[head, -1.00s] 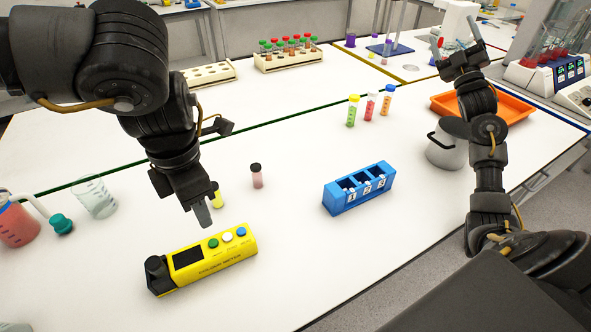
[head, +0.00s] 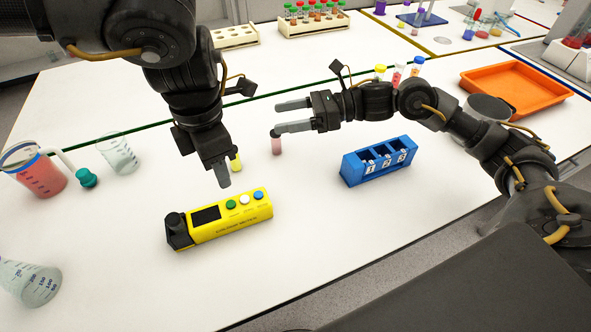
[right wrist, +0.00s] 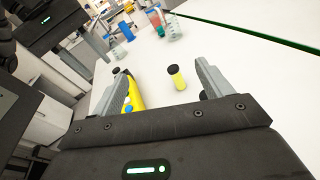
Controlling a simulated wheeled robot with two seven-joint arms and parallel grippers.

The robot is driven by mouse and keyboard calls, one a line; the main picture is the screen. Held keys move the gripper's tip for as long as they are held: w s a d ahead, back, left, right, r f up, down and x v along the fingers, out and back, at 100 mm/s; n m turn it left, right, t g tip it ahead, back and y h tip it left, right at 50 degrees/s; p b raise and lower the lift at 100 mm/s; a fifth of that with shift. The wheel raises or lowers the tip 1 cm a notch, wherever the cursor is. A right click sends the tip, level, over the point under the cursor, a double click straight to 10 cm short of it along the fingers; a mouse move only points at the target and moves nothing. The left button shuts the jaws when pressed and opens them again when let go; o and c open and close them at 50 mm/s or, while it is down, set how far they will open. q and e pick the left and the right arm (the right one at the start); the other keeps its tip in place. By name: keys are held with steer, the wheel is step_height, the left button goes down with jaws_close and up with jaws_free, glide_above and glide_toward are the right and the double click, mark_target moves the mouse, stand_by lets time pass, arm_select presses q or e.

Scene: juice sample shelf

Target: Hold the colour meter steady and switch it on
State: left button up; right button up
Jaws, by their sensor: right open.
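The yellow colour meter (head: 208,232) lies on the white table, with a dark screen, a black end piece, and green (head: 231,204), white (head: 244,200) and blue (head: 258,195) buttons on top. My left gripper (head: 223,183) points down above and behind the meter, apart from it; its fingers overlap in this view, so its opening is unclear. My right gripper (head: 278,117) is open and empty, pointing left, beyond the meter and above the table. In the right wrist view the meter (right wrist: 137,93) shows partly, behind one finger.
A yellow vial (head: 236,162) stands close by my left gripper, a pink vial (head: 277,146) below my right fingertips. A blue numbered rack (head: 352,173) is to the right. Beakers (head: 119,154) and a flask (head: 30,284) are at left. The table in front of the meter is clear.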

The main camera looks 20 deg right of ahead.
mark_target(254, 207)
steer(key=s+a+f+n+g, duration=0.1)
steer(key=s+f+n, duration=0.1)
steer(key=s+f, duration=0.1)
steer(key=s+f+n+g+h, duration=0.1)
steer(key=s+f+n+g, duration=0.1)
steer(key=s+f, duration=0.1)
steer(key=s+a+f+n+g+h, duration=0.1)
steer(key=s+f+n+g, duration=0.1)
steer(key=s+f, duration=0.1)
steer(key=shift+s+a+f, duration=0.1)
steer(key=shift+s+a, duration=0.2)
steer(key=shift+s, duration=0.3)
steer(key=x, duration=1)
steer(key=shift+a+f, duration=0.15)
steer(key=shift+a, duration=0.25)
steer(key=c, duration=1.2)
arm_select(q)
steer(key=shift+c, duration=0.6)
arm_select(e)
steer(key=shift+c, duration=0.5)
arm_select(q)
jaws_close()
